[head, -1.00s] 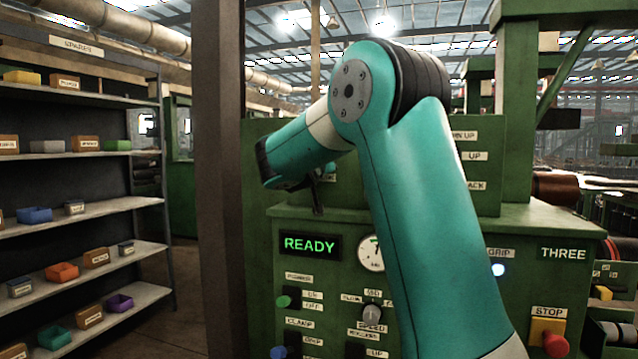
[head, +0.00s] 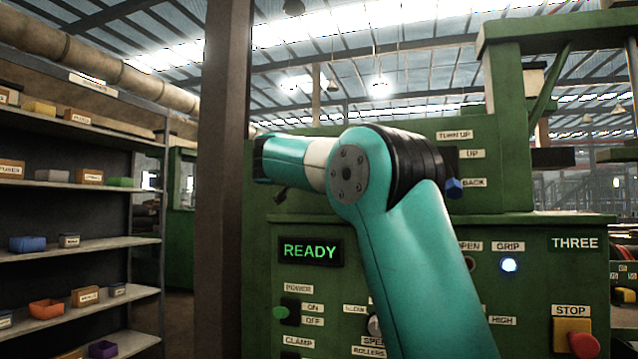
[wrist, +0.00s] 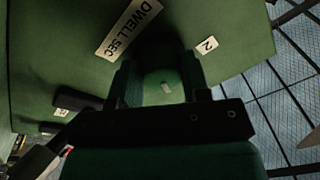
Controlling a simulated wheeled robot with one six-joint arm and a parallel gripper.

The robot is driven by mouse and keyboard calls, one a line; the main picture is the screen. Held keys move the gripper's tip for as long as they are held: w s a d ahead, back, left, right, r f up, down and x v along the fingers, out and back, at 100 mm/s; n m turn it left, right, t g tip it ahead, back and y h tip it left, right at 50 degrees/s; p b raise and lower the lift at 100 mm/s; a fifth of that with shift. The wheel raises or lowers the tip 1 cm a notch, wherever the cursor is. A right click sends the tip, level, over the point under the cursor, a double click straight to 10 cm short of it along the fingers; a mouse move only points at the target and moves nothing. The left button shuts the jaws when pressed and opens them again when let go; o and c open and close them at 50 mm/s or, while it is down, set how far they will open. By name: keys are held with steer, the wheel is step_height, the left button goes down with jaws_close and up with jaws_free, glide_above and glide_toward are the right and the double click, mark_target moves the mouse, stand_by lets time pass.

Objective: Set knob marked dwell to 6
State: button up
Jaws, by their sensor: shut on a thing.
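In the wrist view the label DWELL SEC (wrist: 128,30) is on a green panel, and a scale mark 2 (wrist: 206,45) is beside it. The dwell knob (wrist: 165,87) sits below the label, in shadow, with a small pale mark on its face. My gripper (wrist: 160,82) has one finger on either side of the knob and is shut on it. The knob's pointer and the rest of its scale are hidden or too dark to read. In the head view my arm covers part of the machine, and the dwell knob cannot be made out.
The green machine shows a READY display (head: 310,251), a power switch (head: 288,311), a blue-tipped TURN UP lever (head: 454,187), a lit GRIP lamp (head: 509,265) and a red STOP button (head: 583,346). A brown post (head: 222,180) stands left of it, and shelves with bins (head: 85,187) beyond.

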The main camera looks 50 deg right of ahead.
steer(key=m+g+b, duration=0.1)
steer(key=m+b, duration=0.2)
steer(key=m, duration=0.2)
steer(key=shift+w, duration=0.1)
steer(key=shift+m, duration=0.3)
steer(key=o, duration=0.9)
steer(key=shift+a, duration=0.1)
steer(key=b+v, duration=0.1)
steer(key=v, duration=0.7)
steer(key=b+v, duration=0.1)
steer(key=v, duration=0.8)
steer(key=shift+f, duration=0.25)
steer(key=shift+a, duration=0.1)
